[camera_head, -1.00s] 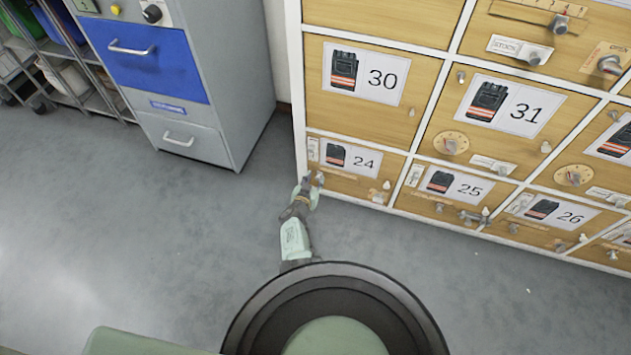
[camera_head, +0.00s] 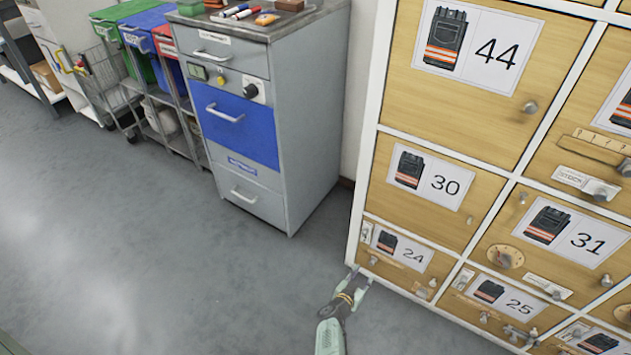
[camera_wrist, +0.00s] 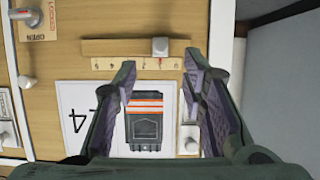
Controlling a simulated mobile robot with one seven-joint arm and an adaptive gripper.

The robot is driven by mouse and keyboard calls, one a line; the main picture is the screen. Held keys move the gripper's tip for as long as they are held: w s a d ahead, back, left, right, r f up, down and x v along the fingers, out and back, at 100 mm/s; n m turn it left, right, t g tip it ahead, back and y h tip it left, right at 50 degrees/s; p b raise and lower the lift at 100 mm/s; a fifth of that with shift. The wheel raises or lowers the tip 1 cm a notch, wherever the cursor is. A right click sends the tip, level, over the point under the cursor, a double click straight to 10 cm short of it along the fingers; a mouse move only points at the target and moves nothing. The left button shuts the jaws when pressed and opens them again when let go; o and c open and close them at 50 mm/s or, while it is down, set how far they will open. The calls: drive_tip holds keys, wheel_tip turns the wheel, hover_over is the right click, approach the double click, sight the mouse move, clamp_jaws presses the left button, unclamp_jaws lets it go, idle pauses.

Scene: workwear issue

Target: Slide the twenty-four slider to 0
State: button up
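In the wrist view, the door appears upside down, with the slider track (camera_wrist: 115,47) and a pale numbered scale (camera_wrist: 110,64); the digits are too small to read surely. The grey slider knob (camera_wrist: 160,46) sits toward the track's right end there. My gripper (camera_head: 359,279) is by the door's lower left corner. In the wrist view, my gripper (camera_wrist: 159,66) is open and empty, its fingertips either side of the knob's line, short of it.
Door 25 (camera_head: 530,322), with knobs and a latch, is right of door 24; door 30 (camera_head: 420,225) is above. A grey drawer cabinet (camera_head: 305,130) with a blue drawer stands left, a gap from the wooden one. Grey floor (camera_head: 230,290) in front is clear.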

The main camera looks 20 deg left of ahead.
drive_tip(key=w+a+r+n+t+y, duration=0.1)
drive_tip(key=w+a+r+t+y, duration=0.1)
drive_tip(key=a+r, duration=0.8)
drive_tip(key=w+a+r+n+t+y, duration=0.1)
drive_tip(key=w+a+r+t+y, duration=0.2)
drive_tip(key=a+r, duration=0.8)
drive_tip(key=shift+w+a+r+y, duration=0.25)
drive_tip(key=shift+w+r+y, duration=0.95)
drive_tip(key=shift+r, duration=2.95)
drive_tip(key=shift+w, duration=0.2)
